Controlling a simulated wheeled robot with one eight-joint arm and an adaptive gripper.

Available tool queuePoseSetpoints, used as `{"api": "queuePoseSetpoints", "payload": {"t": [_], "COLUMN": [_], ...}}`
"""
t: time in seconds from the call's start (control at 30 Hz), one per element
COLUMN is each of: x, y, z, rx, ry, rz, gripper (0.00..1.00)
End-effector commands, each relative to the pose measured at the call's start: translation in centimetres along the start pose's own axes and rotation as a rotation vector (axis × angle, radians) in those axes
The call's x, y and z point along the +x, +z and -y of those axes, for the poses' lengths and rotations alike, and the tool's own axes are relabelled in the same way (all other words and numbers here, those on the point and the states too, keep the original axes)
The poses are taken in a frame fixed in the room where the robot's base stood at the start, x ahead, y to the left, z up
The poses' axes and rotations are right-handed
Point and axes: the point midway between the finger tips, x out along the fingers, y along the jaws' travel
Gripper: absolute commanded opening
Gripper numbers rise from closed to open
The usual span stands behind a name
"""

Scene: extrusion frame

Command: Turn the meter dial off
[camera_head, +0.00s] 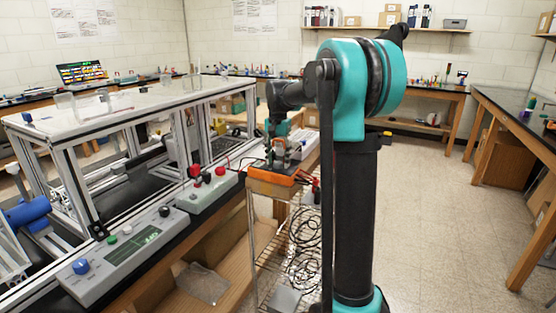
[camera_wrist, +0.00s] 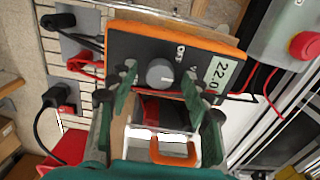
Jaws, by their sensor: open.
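The meter (camera_wrist: 130,42) has a dark face in an orange case. In the wrist view its round grey dial (camera_wrist: 160,72) is near the middle, with OFF lettering above it. I cannot tell exactly where the dial points. The lit display (camera_wrist: 221,74) to the right shows digits like 22.0. My gripper (camera_wrist: 159,80) is open, with one green finger on each side of the dial; I cannot tell whether either touches it. In the head view the orange meter (camera_head: 268,175) is beside the bench, with my gripper (camera_head: 278,160) over it, hiding the dial.
A grey box with a red button (camera_wrist: 304,45) is at upper right. In the head view a control panel (camera_head: 130,250) and a frame (camera_head: 75,160) stand left; a wire rack (camera_head: 255,255) is below.

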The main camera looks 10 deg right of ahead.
Motion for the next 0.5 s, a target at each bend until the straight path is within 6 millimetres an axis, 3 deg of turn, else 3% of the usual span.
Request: {"api": "queuePoseSetpoints", "payload": {"t": [0.2, 0.5], "x": [0.02, 0.01], "y": [0.00, -0.01], "z": [0.00, 0.00], "rx": [0.000, 0.000], "ry": [0.000, 0.000], "rz": [0.000, 0.000], "gripper": [0.49, 0.12]}}
